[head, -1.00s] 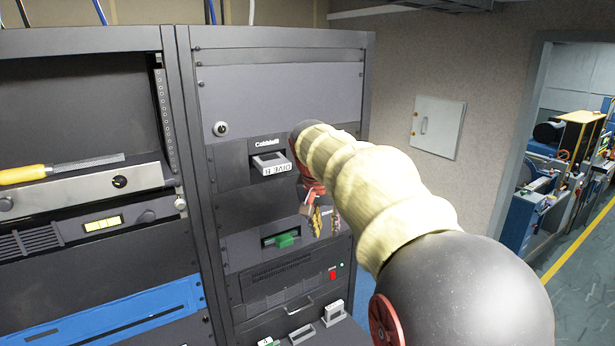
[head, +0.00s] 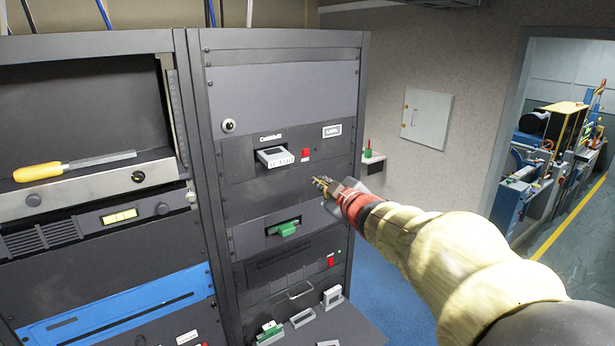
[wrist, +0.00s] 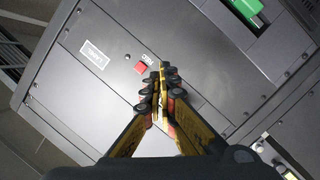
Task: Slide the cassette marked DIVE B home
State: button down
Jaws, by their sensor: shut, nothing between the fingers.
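The cassette marked DIVE B (head: 275,157) sticks partly out of the upper slot (head: 268,146) in the right rack, its label facing outward. In the head view its lettering is too small to read clearly now. My gripper (head: 318,182) is shut and empty, in front of the rack panel, to the right of and lower than the cassette, apart from it. In the wrist view my gripper (wrist: 162,68) points at the panel near a red button (wrist: 141,68); the DIVE B cassette is not seen there.
A green cassette (head: 284,229) sticks out of a lower slot and shows in the wrist view (wrist: 247,8). Several cassettes stand on the shelf (head: 345,325) below. A file with a yellow handle (head: 38,172) lies on the left rack. Open floor (head: 400,270) lies to the right.

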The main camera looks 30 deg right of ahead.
aim_at(282, 163)
jog(key=a+r+n+t+y, duration=0.2)
jog(key=a+r+n+y, duration=0.2)
jog(key=a+n, duration=0.15)
jog(key=shift+m, duration=0.35)
jog(key=shift+w+a+f, duration=0.1)
jog(key=shift+w+a, duration=0.05)
jog(key=shift+w, duration=0.95)
jog(key=shift+w+a+r, duration=0.1)
jog(key=shift+w+a, duration=0.1)
jog(key=shift+w, duration=0.9)
jog(key=shift+w+a+f, duration=0.1)
jog(key=shift+w+a, duration=0.05)
jog(key=shift+w, duration=0.95)
jog(key=shift+w+b, duration=0.35)
jog(key=shift+w, duration=0.7)
jog(key=shift+s, duration=0.1)
